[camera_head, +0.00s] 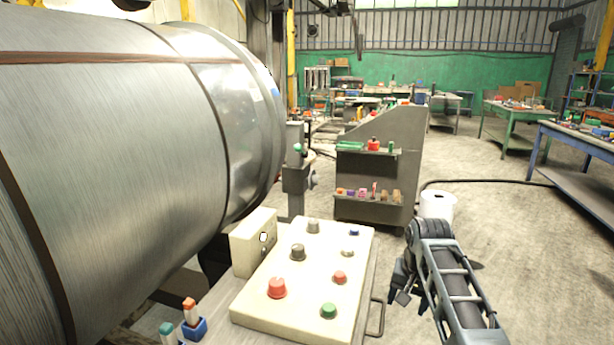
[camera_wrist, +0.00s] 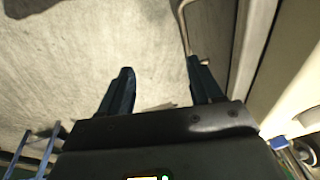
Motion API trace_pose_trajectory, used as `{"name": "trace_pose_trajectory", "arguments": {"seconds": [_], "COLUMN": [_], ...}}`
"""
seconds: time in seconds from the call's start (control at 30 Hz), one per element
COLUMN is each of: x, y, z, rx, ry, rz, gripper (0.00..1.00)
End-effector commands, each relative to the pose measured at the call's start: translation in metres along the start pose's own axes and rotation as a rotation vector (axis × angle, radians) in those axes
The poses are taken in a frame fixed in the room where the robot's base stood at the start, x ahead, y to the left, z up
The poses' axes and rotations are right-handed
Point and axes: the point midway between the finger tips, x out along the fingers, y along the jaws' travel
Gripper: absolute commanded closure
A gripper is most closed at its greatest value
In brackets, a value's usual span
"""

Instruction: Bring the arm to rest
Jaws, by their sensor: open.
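My gripper (camera_head: 402,292) is at the lower right of the head view, at the end of my arm, just right of the control panel. It points downward. In the wrist view its two fingers (camera_wrist: 160,90) are spread apart with bare floor between and beyond them, so it is open and empty. The cream control panel (camera_head: 312,275) carries several knobs and buttons, among them a red knob (camera_head: 277,288) and a green button (camera_head: 328,311). A metal handle (camera_head: 377,314) on the panel's right side is close to my gripper; whether they touch I cannot tell.
A large metal cylinder (camera_head: 110,150) fills the left. A grey shelf unit (camera_head: 376,172) stands behind the panel. A white roll-like object (camera_head: 437,205) is behind my arm. Workbenches (camera_head: 515,120) stand at the back right. Open concrete floor lies to the right of my arm.

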Motion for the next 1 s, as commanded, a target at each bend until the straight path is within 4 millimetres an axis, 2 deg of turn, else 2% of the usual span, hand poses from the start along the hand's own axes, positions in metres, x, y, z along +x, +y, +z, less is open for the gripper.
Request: {"name": "trace_pose_trajectory", "arguments": {"seconds": [0.03, 0.2, 0.3, 0.5, 0.63, 0.77, 0.87, 1.0], "x": [0.022, 0.073, 0.096, 0.124, 0.13, 0.127, 0.118, 0.097], "y": [0.01, 0.037, 0.054, 0.088, 0.109, 0.13, 0.144, 0.163], "z": [0.017, 0.062, 0.091, 0.155, 0.199, 0.243, 0.277, 0.322], "rx": [-0.008, -0.047, -0.072, -0.123, -0.158, -0.193, -0.22, -0.255], "ry": [0.017, 0.115, 0.172, 0.285, 0.358, 0.43, 0.485, 0.562], "rz": [-0.002, -0.025, -0.039, -0.065, -0.082, -0.1, -0.115, -0.136], "gripper": [0.36, 0.36, 0.36, 0.36, 0.36, 0.36, 0.36, 0.36]}}
